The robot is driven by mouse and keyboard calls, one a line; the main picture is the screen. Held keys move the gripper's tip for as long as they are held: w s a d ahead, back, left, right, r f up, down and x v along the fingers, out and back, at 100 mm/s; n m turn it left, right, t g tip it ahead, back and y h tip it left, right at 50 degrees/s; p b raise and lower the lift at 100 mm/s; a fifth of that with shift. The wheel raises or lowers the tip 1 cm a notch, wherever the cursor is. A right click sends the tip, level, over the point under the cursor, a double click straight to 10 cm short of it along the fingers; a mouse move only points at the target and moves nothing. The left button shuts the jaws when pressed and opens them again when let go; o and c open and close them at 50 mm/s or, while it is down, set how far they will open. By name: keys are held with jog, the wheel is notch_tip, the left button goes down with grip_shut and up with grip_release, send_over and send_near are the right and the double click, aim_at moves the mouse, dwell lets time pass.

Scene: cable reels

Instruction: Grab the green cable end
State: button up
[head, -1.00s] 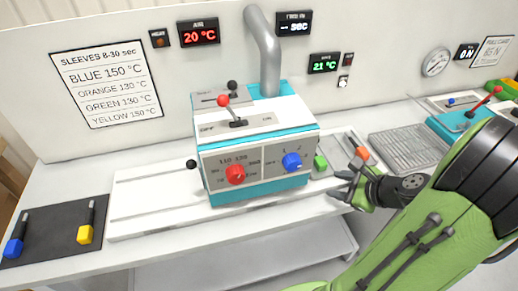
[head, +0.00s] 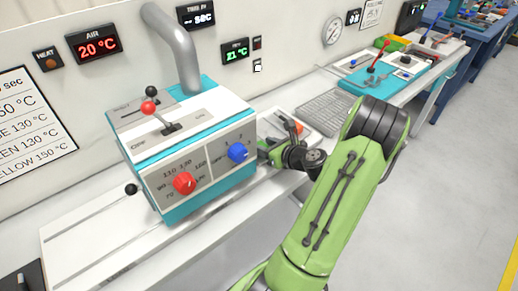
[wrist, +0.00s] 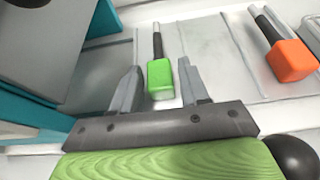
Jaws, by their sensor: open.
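The green cable end (wrist: 159,78) is a small green block with a dark, thin stem pointing away from me. It lies on the light bench surface in the wrist view. My gripper (wrist: 159,66) is open, with one grey finger on each side of the green block. A gap shows on both sides, and I cannot tell how high the fingers are above the bench. In the head view my gripper (head: 268,150) is beside the right side of the teal machine, and the green end is hidden there.
An orange cable end (wrist: 291,60) lies to the right of the green one; it also shows in the head view (head: 299,128). The teal machine (head: 205,185) with red and blue knobs stands close on the left. A grey grid tray (head: 322,113) lies behind.

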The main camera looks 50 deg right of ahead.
aim_at(260, 144)
jog(key=x, duration=0.3)
jog(key=shift+w+f, duration=0.15)
jog(key=shift+w, duration=0.1)
jog(key=shift+s, duration=0.1)
jog(key=shift+c, duration=0.2)
jog(key=c, duration=0.7)
